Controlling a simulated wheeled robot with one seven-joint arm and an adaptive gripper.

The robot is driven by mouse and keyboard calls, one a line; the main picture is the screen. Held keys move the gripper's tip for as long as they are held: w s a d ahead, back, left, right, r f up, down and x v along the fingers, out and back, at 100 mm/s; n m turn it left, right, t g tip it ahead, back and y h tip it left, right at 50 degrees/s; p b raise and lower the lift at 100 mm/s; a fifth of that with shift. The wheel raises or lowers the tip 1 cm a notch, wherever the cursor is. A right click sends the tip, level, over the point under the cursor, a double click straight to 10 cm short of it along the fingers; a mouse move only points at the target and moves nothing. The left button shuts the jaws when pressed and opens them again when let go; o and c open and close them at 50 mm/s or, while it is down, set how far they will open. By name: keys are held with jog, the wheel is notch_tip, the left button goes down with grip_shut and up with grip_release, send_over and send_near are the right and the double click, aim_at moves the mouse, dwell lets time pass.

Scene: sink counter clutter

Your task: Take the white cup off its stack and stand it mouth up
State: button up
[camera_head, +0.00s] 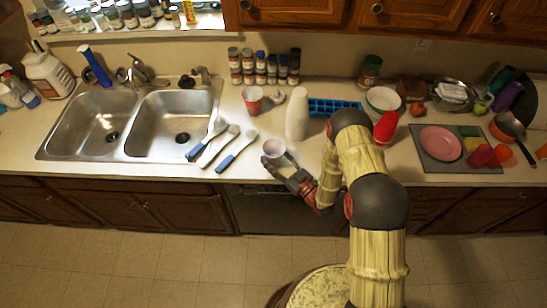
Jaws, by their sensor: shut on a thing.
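A white cup (273,164) is at the counter's front edge, mouth up, with its inside showing. My gripper (279,169) is shut on it from the right and front. The fingers and cup overlap, and I cannot tell whether the cup's base touches the counter. A tall white stack of cups (297,116) stands behind and to the right of the held cup, clearly apart from it.
Brushes with blue handles (227,160) lie left of the cup. A red stack (386,126) is to the right, near a grey mat (432,161). The double sink (137,117) is left.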

jog(key=shift+s+f, duration=0.2)
jog(key=shift+f, duration=0.3)
jog(key=o, duration=0.8)
jog(key=shift+s+f, duration=0.15)
jog(key=shift+f, duration=0.05)
notch_tip(320, 180, up, 14)
jog(key=w+p, duration=0.1)
jog(key=p, duration=0.7)
jog(key=shift+r+p, duration=0.2)
jog(key=shift+p, duration=0.15)
jog(key=b, duration=0.5)
jog(key=shift+w+n, duration=0.1)
jog(key=shift+n, duration=0.3)
jog(key=b, duration=0.3)
jog(key=shift+n, duration=0.3)
